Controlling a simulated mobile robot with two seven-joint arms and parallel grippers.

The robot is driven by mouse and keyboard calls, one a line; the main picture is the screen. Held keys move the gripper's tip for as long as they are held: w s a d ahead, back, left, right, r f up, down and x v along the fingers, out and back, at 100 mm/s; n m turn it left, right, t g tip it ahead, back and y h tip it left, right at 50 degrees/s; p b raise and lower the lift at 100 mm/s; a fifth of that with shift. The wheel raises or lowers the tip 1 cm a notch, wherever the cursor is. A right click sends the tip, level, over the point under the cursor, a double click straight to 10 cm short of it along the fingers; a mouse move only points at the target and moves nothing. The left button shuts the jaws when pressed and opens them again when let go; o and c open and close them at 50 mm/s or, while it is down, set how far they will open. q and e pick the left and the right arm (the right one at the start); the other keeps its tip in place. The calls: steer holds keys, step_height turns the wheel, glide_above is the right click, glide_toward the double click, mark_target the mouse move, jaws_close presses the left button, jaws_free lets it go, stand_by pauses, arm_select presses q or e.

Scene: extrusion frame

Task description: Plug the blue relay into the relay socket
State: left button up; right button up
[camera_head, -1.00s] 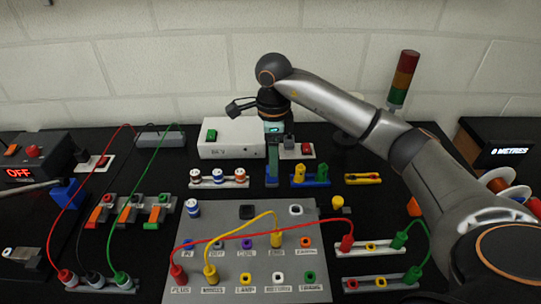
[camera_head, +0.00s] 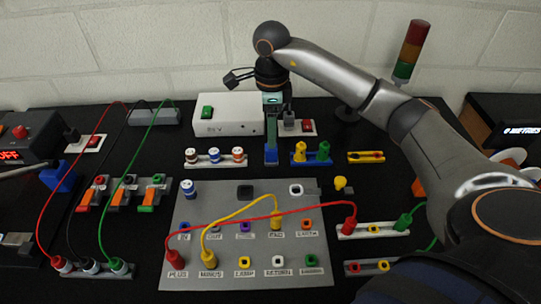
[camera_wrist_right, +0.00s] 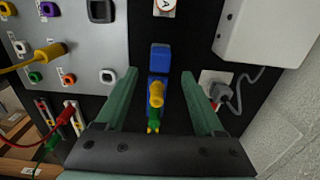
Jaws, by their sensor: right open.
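The blue relay (camera_head: 270,157) is a small blue block on the black bench, behind the grey panel (camera_head: 184,240) and left of a rack with a yellow and a green plug. My right gripper (camera_head: 271,140) is over it with green fingers pointing down. In the right wrist view the fingers (camera_wrist_right: 159,76) are apart with nothing gripped. The relay (camera_wrist_right: 160,56) shows just past the fingertips, between their lines. A black square socket (camera_head: 246,192) on the panel looks like the relay socket; it also shows in the wrist view (camera_wrist_right: 100,10).
The plug rack's yellow plug (camera_wrist_right: 156,95) stands close to the relay, between my fingers. A white box (camera_head: 228,115) and a grey plug (camera_head: 290,118) with a cable stand behind. Red and yellow cables (camera_head: 265,214) arch over the panel, in front of the black socket.

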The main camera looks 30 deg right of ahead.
step_height(320, 180, down, 8)
steer(key=b, duration=0.5)
steer(key=shift+r, duration=0.2)
stand_by(0.6)
steer(key=shift+c, duration=0.3)
jaws_close()
stand_by(0.5)
steer(key=shift+r, duration=0.2)
steer(key=shift+r+p, duration=2.3)
steer(key=shift+r, duration=0.6)
